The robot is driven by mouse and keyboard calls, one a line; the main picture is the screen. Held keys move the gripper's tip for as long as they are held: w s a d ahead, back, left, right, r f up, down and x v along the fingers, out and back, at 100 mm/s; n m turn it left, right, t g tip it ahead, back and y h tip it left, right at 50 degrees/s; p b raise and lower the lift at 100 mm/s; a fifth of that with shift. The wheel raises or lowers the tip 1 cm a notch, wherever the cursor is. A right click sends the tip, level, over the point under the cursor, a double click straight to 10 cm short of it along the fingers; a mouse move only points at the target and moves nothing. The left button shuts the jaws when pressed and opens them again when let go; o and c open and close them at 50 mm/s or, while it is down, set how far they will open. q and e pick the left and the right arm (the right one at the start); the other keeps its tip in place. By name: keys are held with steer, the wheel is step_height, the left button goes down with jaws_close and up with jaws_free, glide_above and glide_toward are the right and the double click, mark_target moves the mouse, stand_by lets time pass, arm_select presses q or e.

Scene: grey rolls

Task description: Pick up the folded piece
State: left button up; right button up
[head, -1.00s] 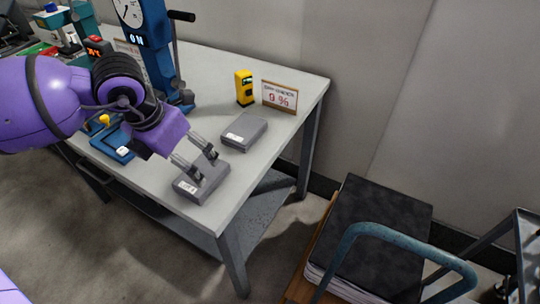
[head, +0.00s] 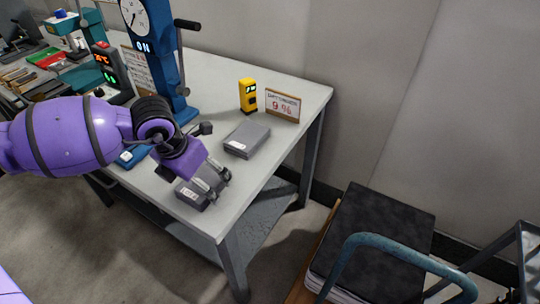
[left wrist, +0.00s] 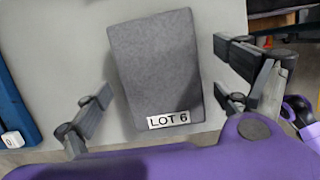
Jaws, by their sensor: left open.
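A near grey felt-like piece (head: 194,197) lies flat at the table's front corner. In the left wrist view this grey piece (left wrist: 155,65) fills the middle and bears a white "LOT 6" label. My left gripper (head: 218,184) is over it, partly hiding it. In the left wrist view my left gripper (left wrist: 163,80) is open, one finger left of the piece and two right of it, with gaps on both sides. A second grey piece (head: 247,138) with a label lies farther back. Which one is folded I cannot tell.
A yellow device (head: 247,95) and a sign (head: 282,105) stand behind the second piece. A blue press with a dial (head: 155,55) stands at the back. A blue tray (head: 132,157) lies left of the gripper. A cart with a dark stack (head: 375,235) stands at right.

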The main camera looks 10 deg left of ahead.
mark_target(204, 178)
arm_select(q)
steer(key=c, duration=1.4)
steer(key=shift+r, duration=0.45)
step_height(204, 178, up, 2)
steer(key=shift+r+b, duration=0.15)
steer(key=shift+b, duration=0.15)
steer(key=s+r, duration=0.4)
steer(key=r, duration=0.1)
steer(key=shift+s+a, duration=0.15)
steer(key=shift+s+r+p, duration=0.25)
steer(key=shift+s+r, duration=0.55)
steer(key=shift+s, duration=0.8)
steer(key=shift+s+r+p, duration=0.2)
steer(key=shift+s+r, duration=0.65)
steer(key=shift+s, duration=0.8)
steer(key=shift+s+r+p, duration=0.25)
steer(key=shift+s+r, duration=0.55)
steer(key=shift+s, duration=0.8)
